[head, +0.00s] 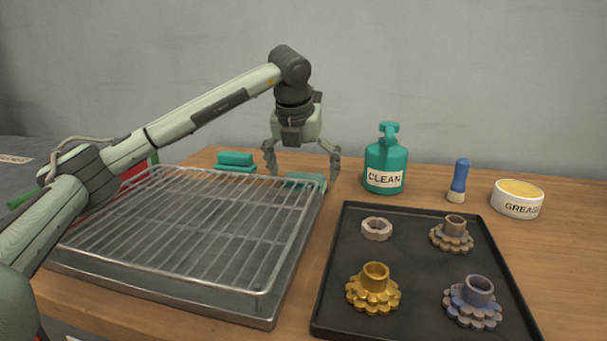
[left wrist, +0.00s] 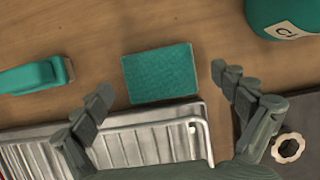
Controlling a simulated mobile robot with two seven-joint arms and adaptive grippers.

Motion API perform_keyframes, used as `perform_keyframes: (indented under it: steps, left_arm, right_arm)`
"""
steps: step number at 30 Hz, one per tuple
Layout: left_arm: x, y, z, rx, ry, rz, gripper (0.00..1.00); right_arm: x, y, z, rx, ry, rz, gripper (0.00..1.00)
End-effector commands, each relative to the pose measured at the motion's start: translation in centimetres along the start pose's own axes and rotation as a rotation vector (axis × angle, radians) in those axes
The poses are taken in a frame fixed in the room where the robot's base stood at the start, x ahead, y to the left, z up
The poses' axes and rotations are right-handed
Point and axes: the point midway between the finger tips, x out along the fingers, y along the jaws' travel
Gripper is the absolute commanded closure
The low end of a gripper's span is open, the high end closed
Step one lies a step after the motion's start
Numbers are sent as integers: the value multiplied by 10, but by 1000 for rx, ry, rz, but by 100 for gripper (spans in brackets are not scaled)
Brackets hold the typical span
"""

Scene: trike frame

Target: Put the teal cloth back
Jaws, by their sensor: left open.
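The teal cloth (head: 306,180) is a small folded rectangle lying on the wooden table, just behind the back right corner of the wire-racked tray. In the left wrist view the cloth (left wrist: 160,72) lies flat, with its lower edge close to the tray rim. My left gripper (head: 304,166) points down over the cloth with its fingers spread and empty. In the left wrist view its open fingertips (left wrist: 162,82) are on either side of the cloth, apart from it. My right gripper is in neither view.
The metal tray with a wire rack (head: 185,290) fills the left front. A teal brush-like object (head: 235,159) lies behind it. A teal CLEAN bottle (head: 386,160), blue-handled brush (head: 458,181) and GREASE tub (head: 517,205) stand right. A black tray (head: 415,285) holds gears and a nut.

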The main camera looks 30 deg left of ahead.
Motion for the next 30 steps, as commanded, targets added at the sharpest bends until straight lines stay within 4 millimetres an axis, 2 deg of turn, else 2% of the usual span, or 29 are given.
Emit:
perform_keyframes:
  steps: [3, 9, 15, 21, 30]
  left_arm:
    - [-23, -1, 1, 1, -5, -3, 2]
    - [-68, -1, 1, 1, -6, -3, 2]
    - [-101, -1, 1, 0, -4, -2, 2]
    - [-114, 0, 0, 1, -2, -2, 2]
    - [-115, 0, 0, 0, -2, -2, 2]
  right_arm:
    - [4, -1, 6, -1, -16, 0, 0]
    - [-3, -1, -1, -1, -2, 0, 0]
    - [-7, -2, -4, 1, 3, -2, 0]
    - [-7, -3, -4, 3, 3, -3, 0]
    - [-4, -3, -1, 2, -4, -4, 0]
